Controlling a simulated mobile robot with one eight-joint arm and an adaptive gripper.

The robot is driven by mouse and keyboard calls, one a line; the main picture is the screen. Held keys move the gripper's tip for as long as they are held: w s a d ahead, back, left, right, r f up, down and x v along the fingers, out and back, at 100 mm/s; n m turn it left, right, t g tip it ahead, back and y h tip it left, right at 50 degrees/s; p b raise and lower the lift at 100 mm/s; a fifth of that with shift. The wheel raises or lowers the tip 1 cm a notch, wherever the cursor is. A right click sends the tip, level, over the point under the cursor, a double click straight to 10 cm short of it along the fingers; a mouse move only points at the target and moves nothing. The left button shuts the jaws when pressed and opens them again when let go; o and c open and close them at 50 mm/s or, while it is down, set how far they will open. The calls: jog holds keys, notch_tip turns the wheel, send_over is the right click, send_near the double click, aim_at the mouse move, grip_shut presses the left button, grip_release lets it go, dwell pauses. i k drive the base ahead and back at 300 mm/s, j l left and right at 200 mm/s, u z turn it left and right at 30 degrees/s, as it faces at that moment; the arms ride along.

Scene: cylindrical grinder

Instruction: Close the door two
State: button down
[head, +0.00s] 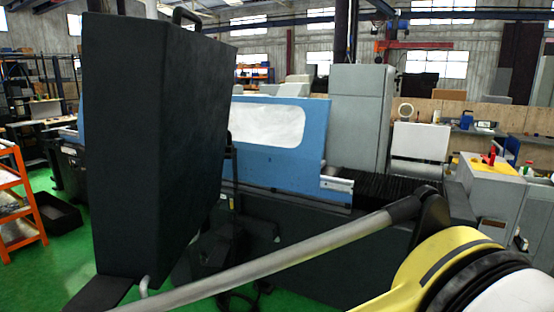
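A blue door panel (318,130) with a pale, glossy window (268,124) stands upright on the grinder in the middle of the head view. A large dark box (155,140) hides its left part. A strip of blue also shows past the box's left edge. I cannot tell which panel is door two. Right of the blue panel, a dark ribbed cover (385,188) on the machine bed lies exposed. My gripper is not in view. A yellow and black arm part, probably mine, fills the lower right corner, apart from the panel in the picture.
A grey tube (290,255) crosses the foreground from lower left to a dark joint at right. A tall grey cabinet (360,110) stands behind the bed. An orange shelf (18,200) and a black bin (58,213) stand at left. Green floor shows at lower left.

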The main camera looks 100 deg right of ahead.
aim_at(294, 164)
jog(key=k+l+u, duration=0.1)
jog(key=u, duration=0.3)
jog(key=k+u, duration=0.55)
jog(key=u, duration=0.3)
jog(key=k+u, duration=0.2)
jog(key=u, duration=0.2)
jog(key=k+j+u, duration=0.2)
jog(key=u, duration=0.2)
jog(key=k+l+z, duration=0.2)
jog(key=k, duration=0.3)
jog(key=l+z, duration=0.1)
jog(key=z, duration=1.3)
jog(key=l+z, duration=0.15)
jog(key=z, duration=1.25)
jog(key=i+z, duration=0.1)
jog(key=z, duration=0.6)
jog(key=i+z, duration=0.1)
jog(key=z, duration=1.3)
jog(key=i+z, duration=0.1)
jog(key=z, duration=0.6)
